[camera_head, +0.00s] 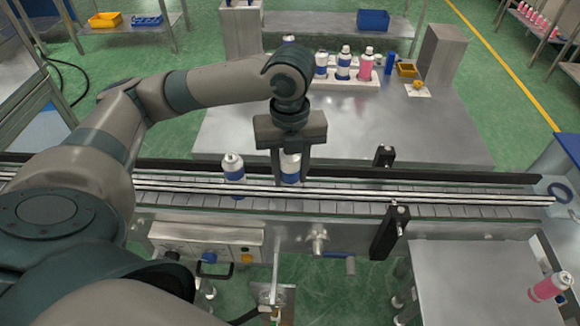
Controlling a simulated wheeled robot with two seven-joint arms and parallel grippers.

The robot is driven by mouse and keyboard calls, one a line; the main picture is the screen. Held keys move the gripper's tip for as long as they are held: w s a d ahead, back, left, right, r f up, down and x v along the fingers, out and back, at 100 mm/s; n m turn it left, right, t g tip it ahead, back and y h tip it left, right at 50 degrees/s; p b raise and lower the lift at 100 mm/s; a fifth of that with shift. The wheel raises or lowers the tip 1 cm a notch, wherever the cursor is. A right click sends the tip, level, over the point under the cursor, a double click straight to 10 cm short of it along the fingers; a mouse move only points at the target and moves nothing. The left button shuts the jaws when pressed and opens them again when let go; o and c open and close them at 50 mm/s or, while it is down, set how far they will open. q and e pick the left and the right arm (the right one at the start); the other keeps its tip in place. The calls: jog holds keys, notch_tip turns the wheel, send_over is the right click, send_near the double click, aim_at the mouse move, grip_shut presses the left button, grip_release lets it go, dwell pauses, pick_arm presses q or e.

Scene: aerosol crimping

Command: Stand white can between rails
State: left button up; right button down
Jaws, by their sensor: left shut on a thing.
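My left gripper (290,160) points down over the conveyor and is shut on a white can with a blue band (290,168). The held can is upright at the rails (350,192), and its lower end is hidden behind them, so I cannot tell whether it touches the belt. A second white can with a blue band (233,169) stands upright at the rails, a short way left of the held one. My right gripper is not in view.
Several cans (343,62) stand in a holder on the metal table (450,130) behind the conveyor. Black brackets (389,232) rise at the conveyor to the right of my gripper. A pink can (548,287) is on the side table at lower right. The belt right of the held can is clear.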

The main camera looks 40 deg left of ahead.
pick_arm(q)
jog(key=shift+f+b, duration=0.3)
jog(key=shift+f, duration=0.8)
jog(key=shift+f+p, duration=0.3)
jog(key=shift+f, duration=0.2)
dwell(0.9)
jog(key=o, duration=1.1)
jog(key=shift+o, duration=0.2)
notch_tip(320, 180, up, 17)
jog(key=shift+r+b, duration=0.2)
jog(key=shift+b, duration=0.2)
jog(key=shift+s+f, duration=0.1)
jog(key=shift+s, duration=0.05)
dwell(0.5)
